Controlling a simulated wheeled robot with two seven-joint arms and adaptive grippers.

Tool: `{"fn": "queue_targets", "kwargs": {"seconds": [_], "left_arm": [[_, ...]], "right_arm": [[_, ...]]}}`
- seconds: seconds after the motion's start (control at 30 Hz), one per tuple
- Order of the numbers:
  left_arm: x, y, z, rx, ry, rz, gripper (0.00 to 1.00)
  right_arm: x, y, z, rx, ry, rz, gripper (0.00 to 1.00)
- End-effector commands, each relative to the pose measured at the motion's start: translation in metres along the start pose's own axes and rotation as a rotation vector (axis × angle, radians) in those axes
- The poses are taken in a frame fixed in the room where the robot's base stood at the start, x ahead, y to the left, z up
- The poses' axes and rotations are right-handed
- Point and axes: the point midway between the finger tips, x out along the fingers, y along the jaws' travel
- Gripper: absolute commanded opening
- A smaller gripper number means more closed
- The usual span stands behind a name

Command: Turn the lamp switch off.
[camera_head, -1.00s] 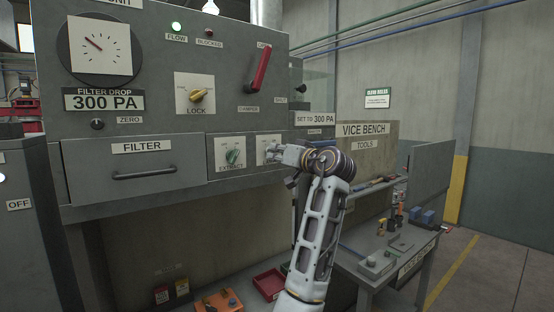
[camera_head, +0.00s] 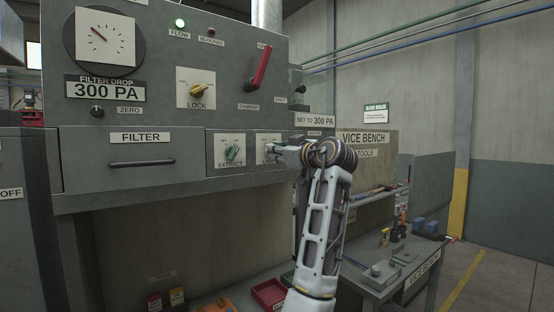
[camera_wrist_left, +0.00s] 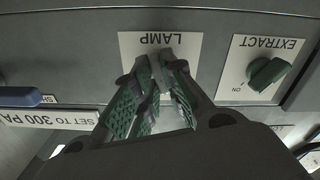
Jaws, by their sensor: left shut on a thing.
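The lamp switch plate (camera_head: 265,143) is on the cabinet front, right of the extract plate. It also shows in the left wrist view (camera_wrist_left: 183,44), upside down, with the label LAMP. My left gripper (camera_head: 278,151) is at this plate. In the left wrist view its green-padded fingers (camera_wrist_left: 158,85) are closed together in front of the plate, shut on the lamp switch. The fingers hide the switch itself, so I cannot tell its position. My right gripper is not in view.
The green extract knob (camera_head: 232,152) is close on the left, also in the left wrist view (camera_wrist_left: 267,74). The filter drawer (camera_head: 90,165) and its handle (camera_head: 142,163) are further left. A vice bench (camera_head: 420,258) with small parts stands at the right.

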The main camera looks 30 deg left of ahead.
Motion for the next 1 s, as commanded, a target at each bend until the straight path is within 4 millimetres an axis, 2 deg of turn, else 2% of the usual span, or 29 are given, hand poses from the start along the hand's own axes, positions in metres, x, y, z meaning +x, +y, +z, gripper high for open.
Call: {"fn": "queue_targets", "kwargs": {"seconds": [0.1, 0.4, 0.67, 0.93, 0.97, 1.0], "left_arm": [[0.000, 0.000, 0.003, -0.077, -0.001, 0.000, 0.00], [0.000, 0.000, 0.002, -0.207, -0.001, -0.001, 0.00], [0.000, 0.000, 0.001, -0.236, -0.002, -0.002, 0.00], [0.000, 0.000, 0.001, -0.236, -0.002, -0.002, 0.00], [0.000, 0.000, 0.001, -0.236, -0.002, -0.001, 0.14], [0.000, 0.000, 0.001, -0.236, -0.002, -0.001, 0.19]], "right_arm": [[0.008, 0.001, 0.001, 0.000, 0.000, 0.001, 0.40], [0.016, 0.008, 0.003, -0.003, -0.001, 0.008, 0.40], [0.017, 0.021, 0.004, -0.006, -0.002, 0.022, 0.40], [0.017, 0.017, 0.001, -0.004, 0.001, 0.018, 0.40], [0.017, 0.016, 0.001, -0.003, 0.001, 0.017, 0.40], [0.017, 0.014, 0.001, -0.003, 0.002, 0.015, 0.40]]}}
